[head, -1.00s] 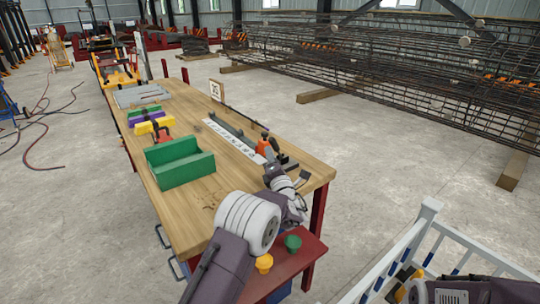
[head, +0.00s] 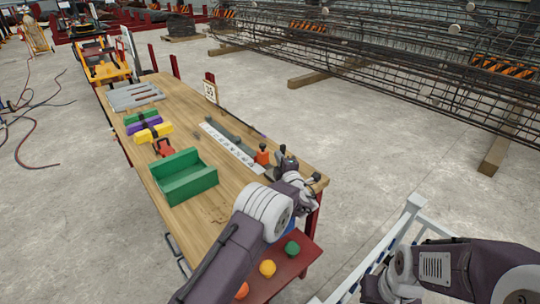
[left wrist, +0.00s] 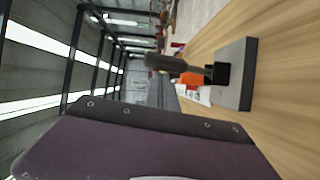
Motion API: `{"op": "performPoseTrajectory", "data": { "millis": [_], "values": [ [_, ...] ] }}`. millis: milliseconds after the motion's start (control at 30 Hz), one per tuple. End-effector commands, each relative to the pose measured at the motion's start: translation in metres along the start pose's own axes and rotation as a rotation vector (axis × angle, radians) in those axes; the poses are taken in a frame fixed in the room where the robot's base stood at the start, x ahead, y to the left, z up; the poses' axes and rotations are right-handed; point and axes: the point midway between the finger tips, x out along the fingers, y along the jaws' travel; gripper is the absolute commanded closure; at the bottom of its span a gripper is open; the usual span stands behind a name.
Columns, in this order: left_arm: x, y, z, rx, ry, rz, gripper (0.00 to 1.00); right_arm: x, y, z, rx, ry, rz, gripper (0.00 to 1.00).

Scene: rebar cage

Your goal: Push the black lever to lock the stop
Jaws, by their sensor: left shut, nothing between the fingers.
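The black lever (left wrist: 165,63) shows in the left wrist view, its handle sticking out from a grey block (left wrist: 236,74) on the wooden table. An orange part (left wrist: 190,79) is behind it. In the head view the orange stop part (head: 262,156) stands at the near end of a marked rail (head: 228,143). My left gripper (head: 288,165) is shut and empty, close beside this part. Dark parts there overlap, so I cannot tell whether it touches the lever.
A green open bin (head: 184,178) stands left of the rail. Coloured blocks (head: 147,124) and a grey plate (head: 135,96) lie farther back. Round buttons (head: 267,268) sit on a red shelf (head: 290,262) below my left arm. A white railing (head: 395,235) is at lower right.

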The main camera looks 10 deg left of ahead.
Motion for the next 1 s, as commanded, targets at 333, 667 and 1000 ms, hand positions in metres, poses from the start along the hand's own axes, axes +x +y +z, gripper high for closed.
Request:
{"op": "performPoseTrajectory", "data": {
  "millis": [333,667,1000],
  "values": [
    [0.006,0.004,0.013,0.031,0.001,-0.015,1.0,-0.015,0.0,-0.002,0.0,0.0,0.0,1.0],
    [0.011,0.005,0.022,0.031,0.001,-0.015,1.0,-0.014,0.0,-0.001,0.0,0.0,0.0,1.0],
    [0.012,0.006,0.025,0.031,-0.002,-0.014,1.0,-0.014,0.0,-0.001,0.0,0.0,0.0,1.0]
  ]
}}
